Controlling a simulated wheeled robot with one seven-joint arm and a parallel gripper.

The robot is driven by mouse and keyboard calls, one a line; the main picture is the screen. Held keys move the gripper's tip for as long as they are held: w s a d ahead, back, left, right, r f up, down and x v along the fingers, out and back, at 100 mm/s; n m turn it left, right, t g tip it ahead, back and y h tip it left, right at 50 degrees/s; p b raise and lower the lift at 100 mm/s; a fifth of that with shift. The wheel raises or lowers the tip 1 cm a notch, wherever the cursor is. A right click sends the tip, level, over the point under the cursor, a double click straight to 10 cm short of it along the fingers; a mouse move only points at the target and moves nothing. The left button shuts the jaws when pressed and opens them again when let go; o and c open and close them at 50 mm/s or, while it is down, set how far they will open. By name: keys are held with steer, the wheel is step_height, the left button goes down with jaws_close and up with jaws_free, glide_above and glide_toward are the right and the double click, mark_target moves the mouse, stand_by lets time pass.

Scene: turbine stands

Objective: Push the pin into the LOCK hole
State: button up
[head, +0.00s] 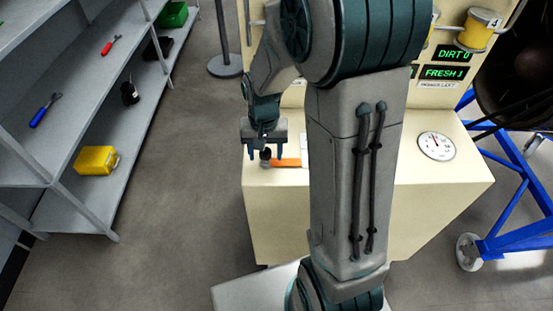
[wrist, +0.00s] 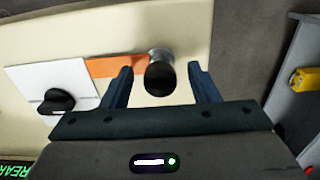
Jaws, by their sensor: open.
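The pin, a black knob with a shiny metal collar (wrist: 160,74), stands at the edge of an orange strip (wrist: 114,65) on the cream console. In the head view the dark knob (head: 265,155) shows small below my gripper (head: 266,152), beside the orange strip (head: 287,162). In the wrist view my gripper (wrist: 160,72) is open, with one finger on each side of the knob and visible gaps between. No LOCK lettering is readable, and I cannot make out the hole.
A white plate with a second black knob (wrist: 58,100) lies left of the pin in the wrist view. The console (head: 440,185) carries a round gauge (head: 436,146) and green displays (head: 444,72). Grey shelves (head: 90,110) stand left, a blue frame (head: 505,225) right. Floor between is clear.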

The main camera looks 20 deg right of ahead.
steer(key=c, duration=1.2)
steer(key=shift+w+r+p, duration=0.1)
steer(key=shift+r+p, duration=0.45)
steer(key=shift+r, duration=0.25)
steer(key=shift+r+p, duration=2.4)
steer(key=shift+r, duration=0.85)
